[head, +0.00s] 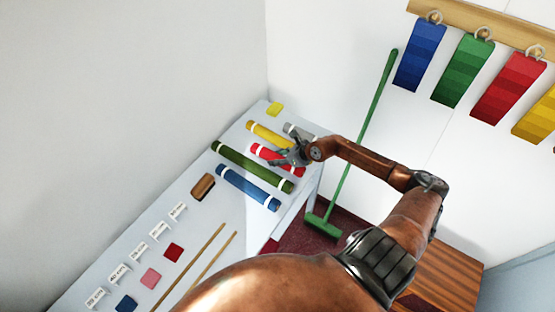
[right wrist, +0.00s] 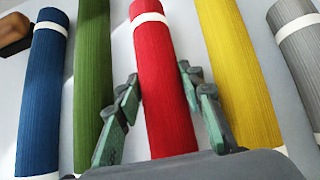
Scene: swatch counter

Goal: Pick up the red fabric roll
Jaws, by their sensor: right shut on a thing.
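The red fabric roll (head: 264,152) lies on the light counter between the yellow roll and the green roll, with white bands near its ends. My right gripper (head: 282,158) is over its middle and covers part of it. In the right wrist view the red roll (right wrist: 165,100) runs between the two green-padded fingers of my right gripper (right wrist: 158,76), one on each side. The gripper is shut on the roll. Whether the roll is lifted off the counter cannot be told. My left gripper is not in view.
A yellow roll (right wrist: 240,75) and a grey roll (right wrist: 300,40) lie to the right, a green roll (right wrist: 93,80) and a blue roll (right wrist: 42,90) to the left. A brown-handled block (head: 202,187) and small swatches lie nearer. A green broom (head: 360,135) leans on the wall.

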